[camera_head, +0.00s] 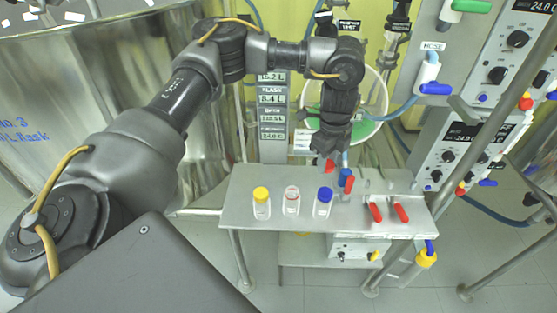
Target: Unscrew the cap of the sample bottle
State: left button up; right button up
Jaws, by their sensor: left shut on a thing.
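Three small clear bottles stand in a row on the metal shelf (262,180). The left one (262,208) has a yellow cap (261,193) and the right one (322,209) has a blue cap (325,194). The middle bottle (291,207) shows a thin red ring at its neck and no solid cap on top. My left gripper (328,154) points down behind and above the right bottle, apart from the bottles. It is shut on a small red thing (328,166) that looks like a red cap. The fingertips are small and partly hidden. My right gripper is out of view.
Red-handled valves (376,212) and a blue handle (346,181) stand on the shelf right of the bottles. A round glass vessel with green liquid (368,128) is behind my gripper. Control boxes (478,140) and metal poles are at right. The shelf's front left is clear.

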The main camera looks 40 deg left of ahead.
pick_arm(q)
jog(key=s+a+m, duration=0.3)
jog(key=a, duration=0.7)
jog(key=m+b, duration=0.3)
jog(key=b, duration=0.3)
send_over(287, 186)
jog(key=s+d, duration=0.2)
jog(key=s, duration=0.1)
jog(key=f, duration=1.2)
jog(key=shift+w+f, duration=0.25)
jog(key=shift+f, duration=0.15)
notch_tip(287, 186, down, 3)
jog(key=shift+s+d+f+b, duration=0.1)
jog(key=shift+f+b, duration=0.05)
jog(key=shift+b, duration=0.25)
jog(key=shift+f, duration=0.55)
jog(key=o, duration=1.1)
jog(key=shift+r, duration=0.2)
notch_tip(287, 186, up, 12)
jog(key=p, duration=0.1)
